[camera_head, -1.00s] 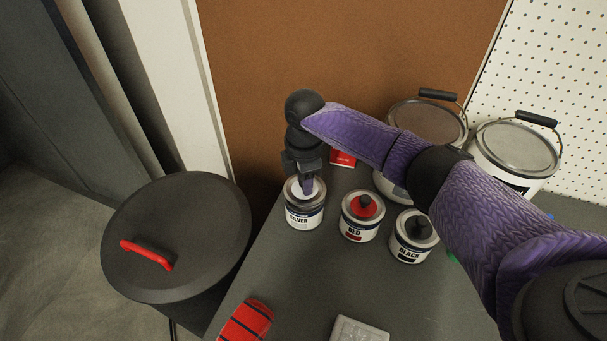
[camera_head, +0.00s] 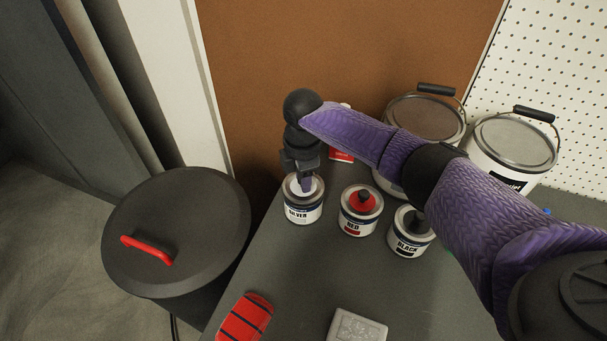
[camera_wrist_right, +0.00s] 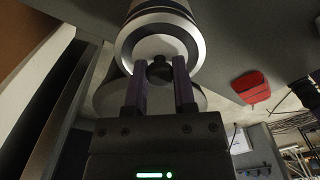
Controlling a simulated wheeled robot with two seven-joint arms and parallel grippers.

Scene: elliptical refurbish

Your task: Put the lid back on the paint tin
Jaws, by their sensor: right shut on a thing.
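The silver paint tin (camera_head: 303,214) stands upright at the left edge of the grey table, its label facing me. My right gripper (camera_head: 305,187) points down at its top. In the right wrist view the gripper (camera_wrist_right: 160,85) is shut on the dark knob (camera_wrist_right: 160,68) of a pale lid (camera_wrist_right: 152,46). The lid lies within the bright rim of the tin (camera_wrist_right: 190,30); I cannot tell whether it is fully seated. The fingers hide part of the lid in the head view. My left gripper is not in view.
A red paint tin (camera_head: 359,226) and a black paint tin (camera_head: 409,244) stand to the right. Two large pails, one brownish-topped (camera_head: 425,115) and one pale-topped (camera_head: 515,145), stand behind. A striped red item (camera_head: 245,318) and a grey block (camera_head: 357,327) lie in front. A lidded bin (camera_head: 180,225) stands left.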

